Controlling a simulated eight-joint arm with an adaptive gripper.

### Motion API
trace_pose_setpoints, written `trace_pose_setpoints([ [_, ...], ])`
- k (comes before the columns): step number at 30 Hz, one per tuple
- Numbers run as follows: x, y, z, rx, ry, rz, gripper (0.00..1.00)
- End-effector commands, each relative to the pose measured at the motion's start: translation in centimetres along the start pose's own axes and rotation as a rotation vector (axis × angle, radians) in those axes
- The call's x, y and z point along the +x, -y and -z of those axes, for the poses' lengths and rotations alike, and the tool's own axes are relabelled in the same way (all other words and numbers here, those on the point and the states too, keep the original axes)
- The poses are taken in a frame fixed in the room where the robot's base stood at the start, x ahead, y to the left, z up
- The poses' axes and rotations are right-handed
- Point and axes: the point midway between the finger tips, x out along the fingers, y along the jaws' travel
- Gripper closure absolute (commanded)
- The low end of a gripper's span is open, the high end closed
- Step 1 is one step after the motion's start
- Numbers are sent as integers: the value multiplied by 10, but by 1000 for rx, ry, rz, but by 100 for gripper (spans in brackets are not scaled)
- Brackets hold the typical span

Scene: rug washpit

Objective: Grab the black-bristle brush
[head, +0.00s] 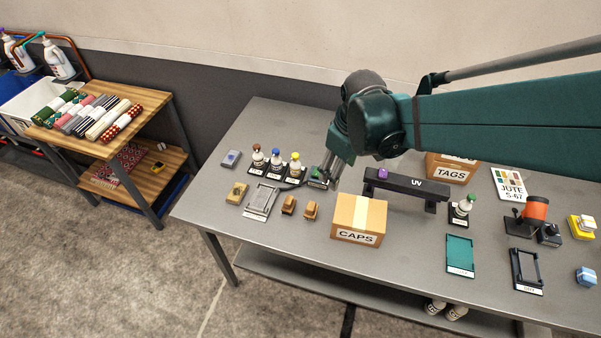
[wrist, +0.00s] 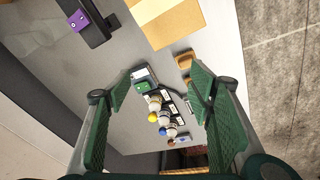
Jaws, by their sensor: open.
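Two small brown wooden blocks that look like brushes stand side by side on the grey table, the left one (head: 288,204) and the right one (head: 311,210), in the head view. Their bristles are too small to tell their colour. In the wrist view a brown block (wrist: 185,60) shows beside the right finger, which partly hides the area behind it. My gripper (wrist: 158,86) is open and empty, pointing down above the table. In the head view it (head: 328,172) hangs behind the brown blocks, close to a small green item (head: 317,178).
The CAPS box (head: 358,237) stands right of the blocks. Capped bottles (head: 276,158) stand in a row behind left. A grey tray (head: 261,201) lies left. The black UV stand (head: 405,184) and TAGS box (head: 451,170) are right. Bare table lies along the front left.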

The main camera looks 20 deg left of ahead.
Motion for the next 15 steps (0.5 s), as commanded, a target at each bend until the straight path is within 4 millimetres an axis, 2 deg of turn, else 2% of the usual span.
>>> trace_pose_setpoints([
  [3, 20, 11, 20, -68, 18, 20, 48],
  [15, 85, 56, 76, -291, 78, 86, 48],
])
